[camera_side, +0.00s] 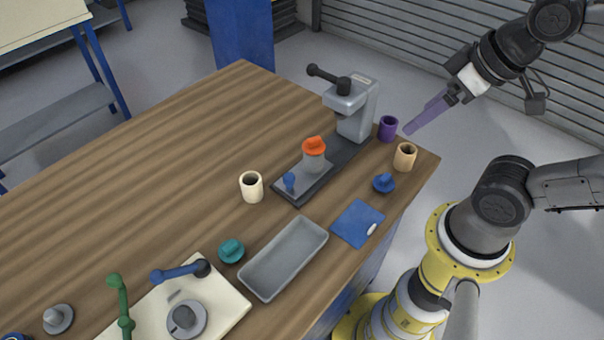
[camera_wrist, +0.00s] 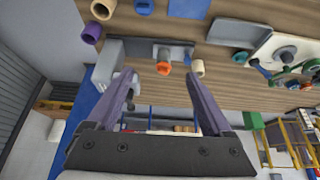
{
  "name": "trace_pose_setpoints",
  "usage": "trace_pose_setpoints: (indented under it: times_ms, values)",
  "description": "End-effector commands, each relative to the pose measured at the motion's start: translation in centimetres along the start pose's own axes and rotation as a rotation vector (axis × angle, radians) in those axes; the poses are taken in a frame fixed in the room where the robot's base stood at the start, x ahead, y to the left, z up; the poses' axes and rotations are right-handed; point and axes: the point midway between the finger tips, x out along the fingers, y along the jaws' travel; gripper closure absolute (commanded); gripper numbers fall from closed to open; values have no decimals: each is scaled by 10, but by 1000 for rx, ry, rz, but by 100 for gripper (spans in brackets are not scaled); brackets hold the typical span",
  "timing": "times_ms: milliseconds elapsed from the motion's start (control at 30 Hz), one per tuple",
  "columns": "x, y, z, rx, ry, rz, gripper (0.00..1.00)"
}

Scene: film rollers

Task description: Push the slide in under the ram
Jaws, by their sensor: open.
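The press (camera_side: 352,108) stands at the back of the table, with its ram on the near side of its grey head. The slide (camera_side: 312,184) lies on the dark base (camera_side: 285,196), pulled out on the near side of the ram. It carries a grey cylinder with an orange cap (camera_side: 314,144) and has a blue knob (camera_side: 289,180) at its outer end. The orange cap also shows in the wrist view (camera_wrist: 163,68). My gripper (camera_side: 411,128) is open and empty, in the air right of the press and apart from it. Its purple fingers (camera_wrist: 158,78) are spread wide in the wrist view.
A cream cup (camera_side: 251,187) is left of the slide. A blue cap (camera_side: 384,183), a blue mat (camera_side: 352,228) and a grey tray (camera_side: 261,284) lie nearer.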

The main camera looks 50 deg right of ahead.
Motion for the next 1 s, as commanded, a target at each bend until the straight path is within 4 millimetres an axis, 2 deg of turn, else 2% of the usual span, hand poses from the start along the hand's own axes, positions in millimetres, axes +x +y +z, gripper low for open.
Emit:
trace_pose_setpoints:
  times_ms: [267, 300, 400, 500, 600, 767, 867, 1000]
  values:
    - [0, 0, 0, 0, 0, 0, 15]
    - [0, 0, 0, 0, 0, 0, 17]
    - [0, 0, 0, -13, 0, 0, 35]
    - [-3, 0, -2, -64, 4, 0, 36]
    - [-12, 0, -24, -152, 18, 0, 36]
    - [-10, -6, -60, -281, -21, -17, 36]
    - [-2, -13, -84, -363, -62, -34, 36]
    - [22, -27, -120, -485, -131, -67, 36]
